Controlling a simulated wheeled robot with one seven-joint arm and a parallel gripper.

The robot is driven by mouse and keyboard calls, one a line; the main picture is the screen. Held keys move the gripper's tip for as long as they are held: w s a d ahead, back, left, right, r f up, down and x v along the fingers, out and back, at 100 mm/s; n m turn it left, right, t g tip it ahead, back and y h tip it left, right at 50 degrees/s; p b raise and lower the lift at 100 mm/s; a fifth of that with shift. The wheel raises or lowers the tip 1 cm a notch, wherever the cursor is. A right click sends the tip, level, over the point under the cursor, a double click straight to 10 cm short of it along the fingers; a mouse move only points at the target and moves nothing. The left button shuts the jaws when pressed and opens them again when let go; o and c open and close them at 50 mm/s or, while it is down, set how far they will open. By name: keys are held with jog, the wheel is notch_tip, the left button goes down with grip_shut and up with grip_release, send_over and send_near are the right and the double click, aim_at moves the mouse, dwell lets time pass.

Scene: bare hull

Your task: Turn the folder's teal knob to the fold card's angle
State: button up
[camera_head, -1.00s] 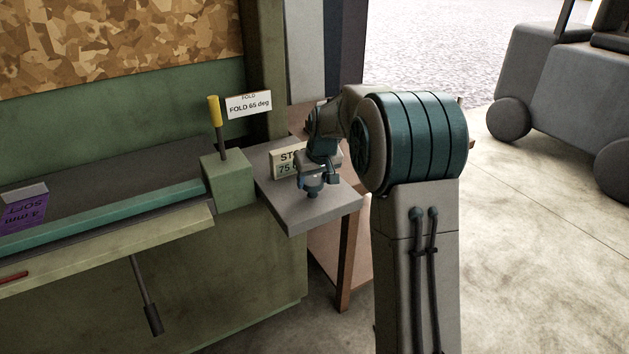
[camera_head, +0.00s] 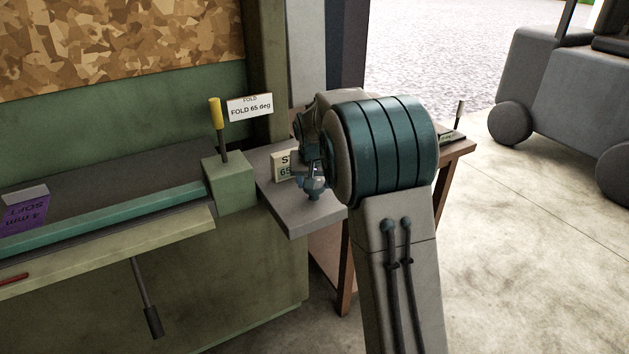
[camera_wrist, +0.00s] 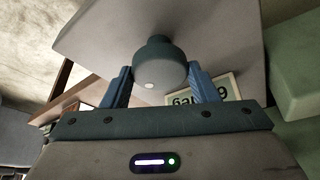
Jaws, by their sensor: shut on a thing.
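The dark teal knob (camera_wrist: 160,62), with a pale dot on its face, sits between the two blue fingers of my gripper (camera_wrist: 160,78) in the wrist view. My gripper is shut on it. In the head view my gripper (camera_head: 314,186) is at the grey shelf (camera_head: 290,212) on the folder's right end, and the knob is hard to make out. The fold card (camera_head: 250,107) reads "FOLD 65 deg". The stop readout (camera_head: 284,166) behind my gripper shows "ST" and "65", the rest hidden by my arm. It appears upside down in the wrist view (camera_wrist: 232,90), partly covered by a finger.
The green folder body (camera_head: 235,185) carries a yellow-handled lever (camera_head: 216,115) left of the shelf. A purple block (camera_head: 25,210) lies on its bed. A brown table (camera_head: 452,150) stands behind my arm. A grey vehicle (camera_head: 560,90) is at right; the floor between is clear.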

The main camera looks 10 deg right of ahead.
jog(key=o, duration=1)
jog(key=shift+c, duration=0.2)
jog(key=shift+r, duration=0.1)
jog(key=v, duration=1.3)
jog(key=shift+s+r, duration=0.15)
jog(key=shift+r, duration=0.15)
jog(key=s+f, duration=0.3)
jog(key=s, duration=0.7)
jog(key=s+d+f+n+g, duration=0.1)
jog(key=s+f, duration=0.2)
jog(key=s, duration=0.7)
jog(key=s+f+n+y, duration=0.1)
jog(key=s+f, duration=0.2)
jog(key=s, duration=0.7)
jog(key=shift+s+d+g+p, duration=0.15)
jog(key=shift+s+g+p, duration=0.15)
jog(key=shift+s+p, duration=0.15)
